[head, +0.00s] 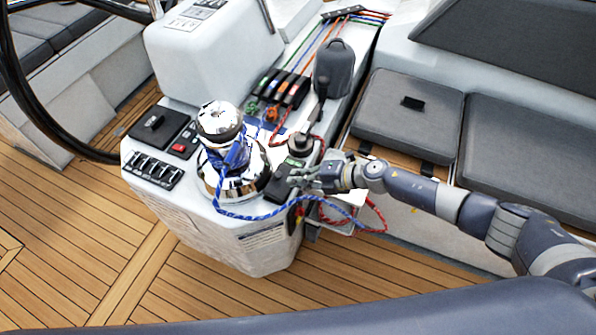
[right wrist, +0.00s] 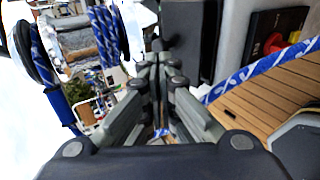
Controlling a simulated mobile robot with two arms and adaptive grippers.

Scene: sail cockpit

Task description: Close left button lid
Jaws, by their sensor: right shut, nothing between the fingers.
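My right gripper (head: 298,178) is shut and empty, just right of the chrome winch (head: 238,178), over the console's right side. In the right wrist view its fingers (right wrist: 158,75) meet in front of a dark upright panel (right wrist: 187,42), which may be a raised button lid. In the head view a dark flat piece (head: 284,190) lies between the winch and the gripper, partly hidden by the fingers. A black round button housing with a green label (head: 294,161) sits just behind the gripper. I cannot tell for certain which part is the left button lid. My left gripper is not in view.
A blue rope (head: 262,214) loops from the winch below my right gripper. A red rope (head: 376,214) hangs beside the console. A switch panel (head: 152,168) is at the left. The wooden deck (head: 60,265) is clear.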

